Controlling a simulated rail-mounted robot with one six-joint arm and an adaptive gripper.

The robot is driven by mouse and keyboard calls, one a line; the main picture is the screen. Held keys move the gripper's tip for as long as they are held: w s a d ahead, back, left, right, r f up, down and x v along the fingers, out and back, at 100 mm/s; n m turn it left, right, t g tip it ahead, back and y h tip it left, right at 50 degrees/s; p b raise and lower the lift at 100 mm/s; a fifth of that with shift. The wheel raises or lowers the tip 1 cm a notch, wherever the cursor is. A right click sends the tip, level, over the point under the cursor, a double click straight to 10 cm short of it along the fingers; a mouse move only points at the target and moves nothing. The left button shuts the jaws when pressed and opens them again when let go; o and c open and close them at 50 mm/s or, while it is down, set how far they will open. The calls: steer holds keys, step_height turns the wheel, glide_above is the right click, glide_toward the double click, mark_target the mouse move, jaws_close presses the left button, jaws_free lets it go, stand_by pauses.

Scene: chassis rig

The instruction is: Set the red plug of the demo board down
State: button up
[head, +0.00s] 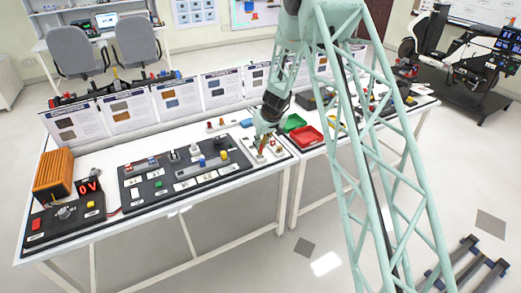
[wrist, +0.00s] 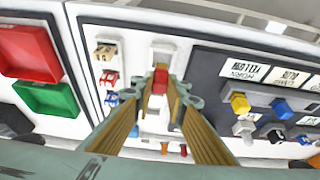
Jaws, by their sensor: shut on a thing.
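The red plug (wrist: 160,80) shows between the tips of my gripper (wrist: 160,76) in the wrist view. The tan fingers are shut on it, above a white board (wrist: 135,45) with pale blocks. Whether the plug touches the board cannot be told. In the head view my gripper (head: 263,145) is low over the right end of the near table, and the plug cannot be made out there. The dark demo board (head: 185,172), with coloured plugs and switches, lies left of my gripper; its edge shows in the wrist view (wrist: 205,70).
Red (head: 306,135) and green (head: 292,122) trays stand right of my gripper in the head view. Yellow (wrist: 240,104) and blue (wrist: 283,109) plugs sit on the dark board nearby. Upright information cards (head: 128,112) line the table's back. An orange unit (head: 54,174) stands far left.

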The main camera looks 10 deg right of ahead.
mark_target(261, 148)
steer(key=shift+f, duration=0.1)
steer(key=shift+f+b, duration=0.45)
steer(key=shift+f, duration=1.2)
steer(key=shift+f, duration=0.2)
steer(key=o, duration=0.9)
steer(key=shift+c, duration=0.2)
steer(key=shift+r, duration=0.2)
steer(key=shift+r, duration=0.2)
steer(key=p+v, duration=0.1)
steer(key=v, duration=1)
steer(key=shift+s+r, duration=0.2)
steer(key=shift+s, duration=0.05)
steer(key=shift+d, duration=0.15)
